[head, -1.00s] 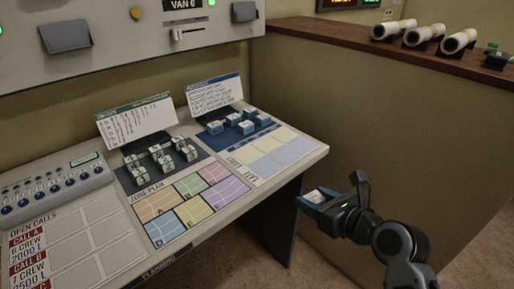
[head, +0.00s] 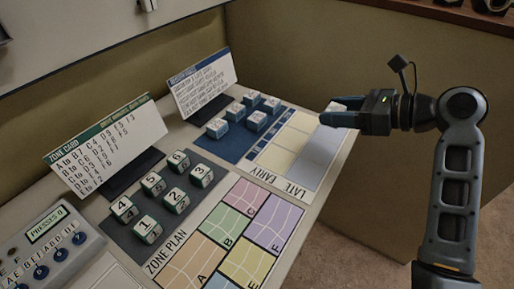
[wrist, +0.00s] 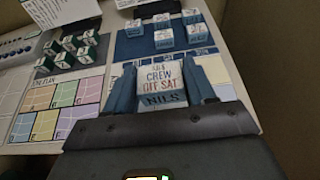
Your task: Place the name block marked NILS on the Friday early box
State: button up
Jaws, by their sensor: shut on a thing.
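The name block (wrist: 160,88) is white with blue, and its face in the wrist view reads "CREW OFF SAT" above "NILS". My gripper (head: 340,112) is shut on it, and the block's pale top (head: 346,102) shows past the fingers in the head view. The gripper is held above the far right end of the roster board (head: 262,165), which has yellow boxes (head: 274,155) beside lavender boxes (head: 310,165). The day labels are too small to read, so I cannot tell which box is Friday. Fingers hide part of the board's far end.
Several other name blocks (head: 217,127) stand on a blue mat behind the boxes. Numbered blocks (head: 148,229) stand on a dark mat at left, beside the coloured zone plan (head: 243,225). Two upright cards (head: 107,144) stand behind. A wall panel (head: 395,80) rises at the right.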

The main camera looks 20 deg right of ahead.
send_over(280, 161)
jog(key=f, duration=0.6)
jog(key=shift+w+a+f, duration=0.1)
jog(key=shift+w+f, duration=0.15)
jog(key=shift+f, duration=0.1)
jog(key=shift+f+b, duration=0.3)
jog(key=shift+f, duration=1.75)
jog(key=shift+f, duration=0.1)
jog(key=o, duration=1)
jog(key=shift+s+r, duration=0.2)
jog(key=shift+r, duration=0.05)
jog(key=v, duration=1.1)
jog(key=shift+s+d, duration=0.2)
jog(key=shift+d, duration=0.1)
